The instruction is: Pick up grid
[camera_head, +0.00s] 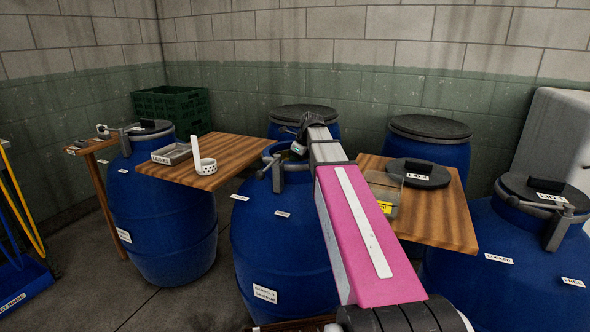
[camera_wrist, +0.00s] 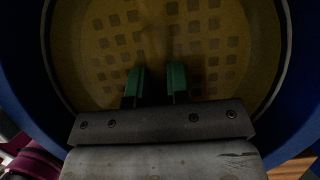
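In the wrist view the grid (camera_wrist: 215,60) is a round yellow-brown disc with rows of dark square openings. It lies inside the blue barrel (camera_wrist: 300,70), whose wall curves around it. My gripper (camera_wrist: 155,84) is over the near part of the grid. Its two green-tipped fingers are apart, with nothing clearly seen between them. I cannot tell whether the tips touch the grid. In the head view my arm reaches to the mouth of the middle blue barrel (camera_head: 262,240). The grid and the fingers are hidden there.
Wooden boards stand left (camera_head: 228,150) and right (camera_head: 450,220) of the middle barrel. The left holds a grey tray (camera_head: 171,154) and white perforated cup (camera_head: 205,166); the right holds a dark lid (camera_head: 430,181) and clear box (camera_head: 385,193). Other lidded blue barrels surround them.

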